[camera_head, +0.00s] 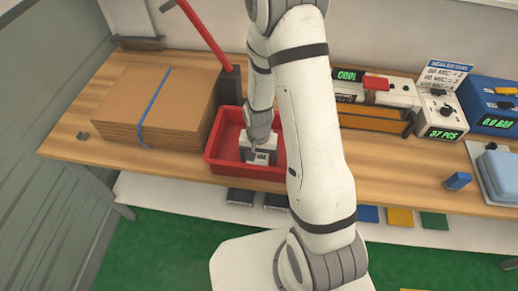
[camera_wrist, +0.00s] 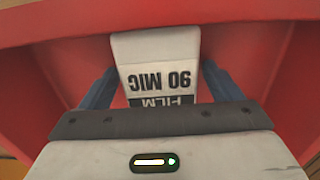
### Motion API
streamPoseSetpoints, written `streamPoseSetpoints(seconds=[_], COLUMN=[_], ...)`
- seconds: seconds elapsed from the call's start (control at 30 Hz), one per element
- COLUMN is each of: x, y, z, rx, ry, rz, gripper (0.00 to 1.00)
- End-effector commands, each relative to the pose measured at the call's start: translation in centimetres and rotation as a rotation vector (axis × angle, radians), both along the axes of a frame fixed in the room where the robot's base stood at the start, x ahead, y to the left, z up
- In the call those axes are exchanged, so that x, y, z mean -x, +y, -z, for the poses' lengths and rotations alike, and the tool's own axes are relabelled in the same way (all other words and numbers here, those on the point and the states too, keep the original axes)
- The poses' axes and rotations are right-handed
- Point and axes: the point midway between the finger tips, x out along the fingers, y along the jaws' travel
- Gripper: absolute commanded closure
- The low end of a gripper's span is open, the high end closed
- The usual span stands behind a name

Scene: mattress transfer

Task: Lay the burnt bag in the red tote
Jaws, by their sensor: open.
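The red tote (camera_head: 222,166) stands on the wooden bench, left of my arm. Its red walls also fill much of the wrist view (camera_wrist: 55,90). My gripper (camera_head: 258,143) reaches down into the tote. In the wrist view its two blue fingers (camera_wrist: 158,72) are spread apart. A white item (camera_wrist: 155,45) with an upside-down label reading "FILM 90 MIC" lies between them, with gaps at its sides. It also shows inside the tote in the head view (camera_head: 261,157). I see no burn mark on it, and cannot tell whether it is the burnt bag.
A strapped cardboard stack (camera_head: 160,105) lies left of the tote, near a red-handled tool (camera_head: 205,35). The right front bench (camera_head: 400,170) is mostly clear.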

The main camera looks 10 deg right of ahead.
Motion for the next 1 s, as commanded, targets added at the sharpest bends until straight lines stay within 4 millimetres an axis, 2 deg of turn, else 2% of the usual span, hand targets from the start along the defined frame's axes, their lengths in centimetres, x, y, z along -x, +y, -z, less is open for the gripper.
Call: streamPoseSetpoints(seconds=[0.17, 0.6, 1.0], x=[-0.1, -0.1, 0.3], y=[0.0, -0.1, -0.2], z=[-1.6, -9.2, -13.5], rx=[0.0, -0.001, -0.001], ry=[-0.004, -0.006, -0.018], rz=[0.001, 0.001, -0.014], gripper=[0.15, 0.15, 0.15])
